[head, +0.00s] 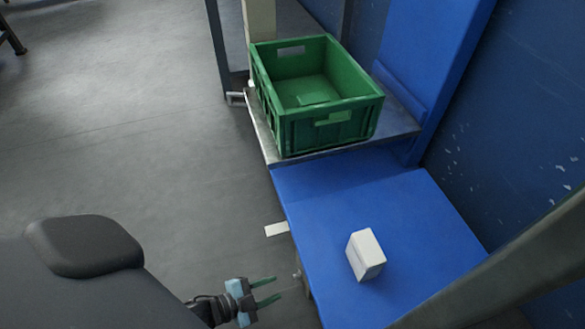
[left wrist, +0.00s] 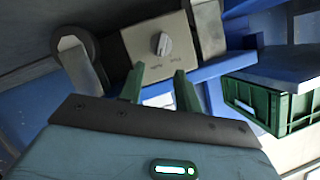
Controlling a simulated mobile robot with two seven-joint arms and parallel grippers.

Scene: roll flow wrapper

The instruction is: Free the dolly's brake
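My left gripper (head: 277,288) is at the bottom of the head view, beside the left edge of the blue table. Its two green fingers are apart with nothing between them; they also show in the left wrist view (left wrist: 159,70). Small labels sit below the knob, too small to read. The knob is apart from the fingers. I cannot tell for sure whether this knob is the dolly's brake. My right gripper is not in view.
A green crate (head: 357,121) stands on a grey shelf (head: 400,125) behind the blue table (head: 330,205); it also shows in the left wrist view (left wrist: 282,116). A white box (head: 366,255) lies on the table. A white tab (head: 276,229) juts out left.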

